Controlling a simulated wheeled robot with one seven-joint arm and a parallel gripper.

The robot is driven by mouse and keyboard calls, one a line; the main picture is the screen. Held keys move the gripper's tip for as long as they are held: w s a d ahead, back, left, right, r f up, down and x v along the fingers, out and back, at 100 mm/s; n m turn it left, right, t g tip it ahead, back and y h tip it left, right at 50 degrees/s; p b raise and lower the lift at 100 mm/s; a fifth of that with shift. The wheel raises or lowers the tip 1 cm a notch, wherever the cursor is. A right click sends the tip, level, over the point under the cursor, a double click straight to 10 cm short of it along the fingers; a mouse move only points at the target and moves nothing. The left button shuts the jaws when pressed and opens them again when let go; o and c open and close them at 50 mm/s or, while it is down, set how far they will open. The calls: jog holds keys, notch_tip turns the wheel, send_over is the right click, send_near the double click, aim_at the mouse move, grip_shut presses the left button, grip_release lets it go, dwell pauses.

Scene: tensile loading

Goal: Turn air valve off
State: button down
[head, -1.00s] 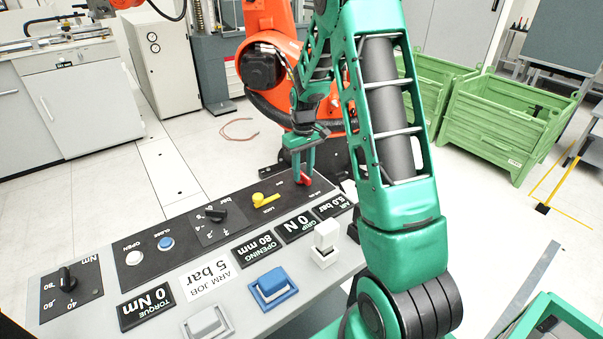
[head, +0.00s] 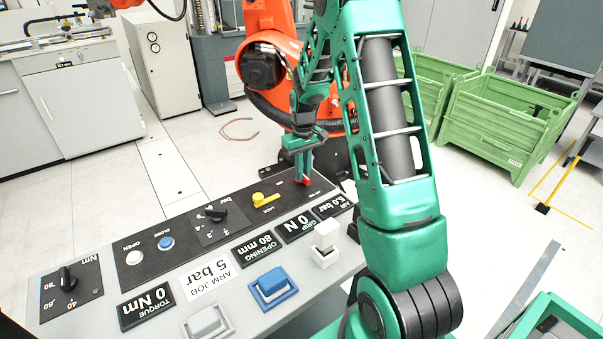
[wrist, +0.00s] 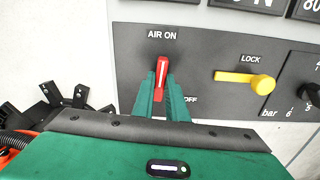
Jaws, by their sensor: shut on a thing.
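The red air valve handle (wrist: 162,66) is on the dark panel in the wrist view. It points up toward the "AIR ON" label, with "OFF" printed at its lower right. In the head view a small red part of the handle (head: 307,181) shows at the panel's far end. My green gripper (wrist: 160,85) is shut on the handle, one finger on each side. The fingers hide part of its lower portion. In the head view my gripper (head: 303,175) points down at the handle.
A yellow lock lever (wrist: 245,79) sits right of the valve, with a black bar knob (wrist: 313,95) beyond. An orange robot arm (head: 268,65) stands behind the console. Displays and several buttons, including a blue one (head: 271,284), fill the console's near side.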

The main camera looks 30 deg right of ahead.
jog(key=m, duration=0.4)
jog(key=shift+w+a, duration=0.1)
jog(key=shift+a, duration=0.15)
jog(key=m, duration=0.4)
jog(key=shift+w+a+m, duration=0.2)
jog(key=shift+a+m, duration=0.05)
jog(key=shift+m, duration=0.05)
jog(key=m, duration=0.4)
jog(key=shift+w+a, duration=0.25)
jog(key=shift+w+a+r+m, duration=0.1)
jog(key=shift+w+m, duration=0.05)
jog(key=shift+m, duration=1)
jog(key=shift+w+m, duration=0.15)
jog(key=shift+m, duration=1)
jog(key=c, duration=1.8)
grip_release()
jog(key=shift+o, duration=0.2)
